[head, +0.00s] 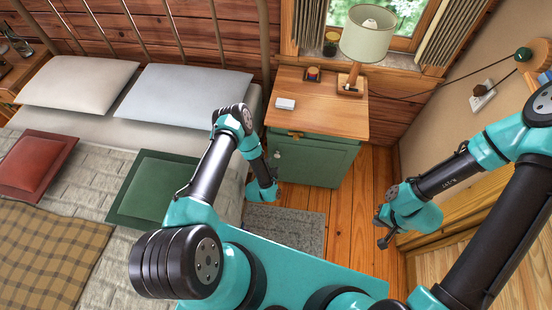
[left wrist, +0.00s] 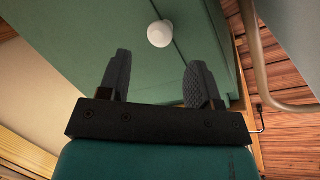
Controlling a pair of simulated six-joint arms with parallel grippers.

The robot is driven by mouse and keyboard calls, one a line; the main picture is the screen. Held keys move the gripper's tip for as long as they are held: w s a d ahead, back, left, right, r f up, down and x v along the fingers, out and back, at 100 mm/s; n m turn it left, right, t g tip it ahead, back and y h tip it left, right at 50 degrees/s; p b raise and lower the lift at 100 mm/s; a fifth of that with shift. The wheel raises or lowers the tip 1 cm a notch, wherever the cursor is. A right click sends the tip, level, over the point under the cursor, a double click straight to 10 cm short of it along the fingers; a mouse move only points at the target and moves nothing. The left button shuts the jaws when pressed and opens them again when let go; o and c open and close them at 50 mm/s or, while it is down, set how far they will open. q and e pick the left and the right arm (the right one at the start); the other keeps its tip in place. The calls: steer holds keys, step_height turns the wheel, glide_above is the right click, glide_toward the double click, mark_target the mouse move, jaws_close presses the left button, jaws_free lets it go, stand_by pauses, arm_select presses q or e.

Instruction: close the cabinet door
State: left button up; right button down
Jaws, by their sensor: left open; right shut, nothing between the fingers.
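The green cabinet (head: 325,165) is a bedside stand with a wooden top. Its front door has a white round knob (head: 277,154) near the left edge. In the left wrist view the green door face (left wrist: 70,40) fills much of the picture, with the knob (left wrist: 160,34) just beyond the fingertips. The door looks nearly flush; whether a small gap is open I cannot tell. My left gripper (head: 272,183) is low at the door's left side; its open, empty fingers (left wrist: 160,62) show in the left wrist view. My right gripper (head: 384,232) is shut and empty, away to the right.
The bed (head: 85,120) is close on the left. A grey rug (head: 288,228) lies in front; bare floor (head: 365,200) is to the right.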

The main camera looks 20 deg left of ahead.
mark_target(277, 157)
arm_select(q)
steer(key=shift+x, duration=3)
steer(key=shift+c, duration=0.4)
jaws_close()
